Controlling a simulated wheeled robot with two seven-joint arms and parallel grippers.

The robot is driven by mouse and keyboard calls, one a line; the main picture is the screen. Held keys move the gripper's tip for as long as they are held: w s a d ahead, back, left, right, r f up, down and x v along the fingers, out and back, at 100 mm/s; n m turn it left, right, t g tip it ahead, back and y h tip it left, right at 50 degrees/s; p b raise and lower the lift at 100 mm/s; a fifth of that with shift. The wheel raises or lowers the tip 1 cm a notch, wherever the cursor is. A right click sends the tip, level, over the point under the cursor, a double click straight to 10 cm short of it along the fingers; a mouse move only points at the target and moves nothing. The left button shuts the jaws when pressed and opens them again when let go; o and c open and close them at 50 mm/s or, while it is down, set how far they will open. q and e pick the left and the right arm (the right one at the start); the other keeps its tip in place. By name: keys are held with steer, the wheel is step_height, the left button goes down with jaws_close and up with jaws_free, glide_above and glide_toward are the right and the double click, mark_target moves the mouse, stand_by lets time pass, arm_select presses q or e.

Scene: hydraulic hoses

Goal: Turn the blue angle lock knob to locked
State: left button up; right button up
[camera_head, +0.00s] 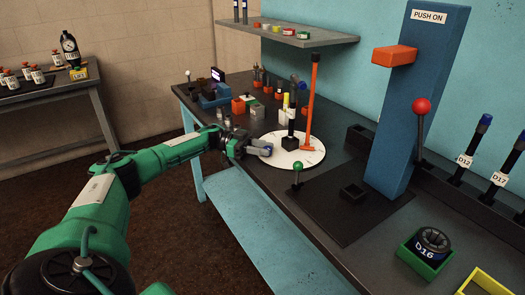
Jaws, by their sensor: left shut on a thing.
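My left gripper (256,149) reaches in from the left, at the left edge of a white round dial plate (309,158) on the bench. It is shut on the blue angle lock knob (265,143), of which only a little shows between and beside the fingers. The knob's exact turn and any lock marking are too small or hidden to read. My right gripper is not in view.
An orange upright lever (313,95) and a black post (291,125) stand on the dial. A green-topped lever (297,169) stands in front. A blue column (412,110) and a red-knobbed lever (421,106) are to the right. Small fittings crowd the bench behind.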

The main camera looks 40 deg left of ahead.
arm_select(q)
steer(key=shift+r, duration=0.1)
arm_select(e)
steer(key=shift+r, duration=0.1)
arm_select(q)
steer(key=o, duration=1)
steer(key=shift+c, duration=0.2)
steer(key=shift+a, duration=0.3)
steer(key=b+v, duration=0.3)
steer(key=v, duration=1)
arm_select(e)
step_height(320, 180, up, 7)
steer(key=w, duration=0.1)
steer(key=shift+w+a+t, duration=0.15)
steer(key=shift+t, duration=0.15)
arm_select(q)
steer(key=shift+s, duration=0.1)
